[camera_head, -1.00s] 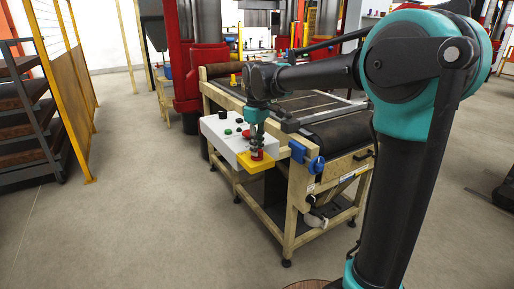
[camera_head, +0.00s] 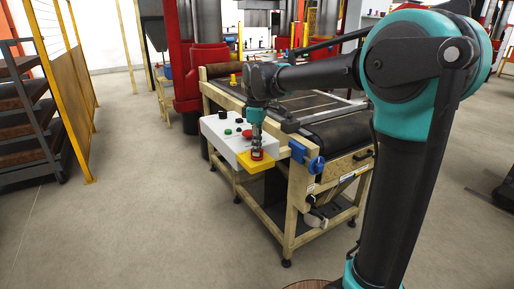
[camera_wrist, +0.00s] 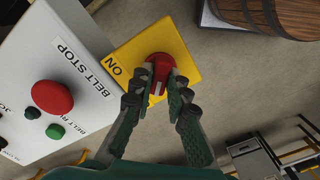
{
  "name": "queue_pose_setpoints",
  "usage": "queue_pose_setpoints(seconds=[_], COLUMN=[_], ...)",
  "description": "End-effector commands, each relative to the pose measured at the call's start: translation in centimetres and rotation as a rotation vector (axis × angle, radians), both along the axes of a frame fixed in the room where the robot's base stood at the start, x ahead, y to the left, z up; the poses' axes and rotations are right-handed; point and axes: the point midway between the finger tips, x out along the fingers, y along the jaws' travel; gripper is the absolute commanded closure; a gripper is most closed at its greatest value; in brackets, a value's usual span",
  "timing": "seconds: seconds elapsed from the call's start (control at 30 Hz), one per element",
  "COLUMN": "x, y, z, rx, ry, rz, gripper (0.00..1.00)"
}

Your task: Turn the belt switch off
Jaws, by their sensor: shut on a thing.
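The belt switch is a round red knob (camera_wrist: 168,45) on a yellow plate (camera_wrist: 190,62), marked ON along its left edge in the wrist view. My gripper (camera_wrist: 160,82) has its two fingers closed around the near side of the knob. A pale mark shows on the knob between the fingertips; the switch's exact setting is unclear. In the head view my gripper (camera_head: 256,143) points down onto the red knob (camera_head: 257,154) on the yellow plate (camera_head: 266,165) at the control box's corner.
The white control box (camera_head: 227,146) carries a red BELT STOP button (camera_wrist: 52,97), a green button (camera_wrist: 55,131) and other buttons close to the gripper. The conveyor (camera_head: 340,130) stands behind. A wooden barrel (camera_wrist: 275,15) shows in the wrist view. Open floor lies in front.

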Motion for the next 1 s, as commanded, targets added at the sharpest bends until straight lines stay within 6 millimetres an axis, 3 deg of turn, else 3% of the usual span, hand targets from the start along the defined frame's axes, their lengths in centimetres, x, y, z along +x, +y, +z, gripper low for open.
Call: queue_pose_setpoints(seconds=[0.13,0.17,0.3,0.67,0.87,1.0], x=[0.1,0.1,0.0,0.0,0.0,0.0], y=[0.0,0.0,0.0,0.0,0.0,0.0], z=[0.0,0.0,0.0,0.3,2.9,5.9], rx=[0.000,0.000,0.000,0.000,0.000,0.000], ry=[-0.001,-0.001,-0.001,0.000,0.000,0.000], rz=[0.000,0.000,0.000,-0.001,-0.001,0.000], gripper=[1.00,0.82,0.65,0.64,0.64,0.64])
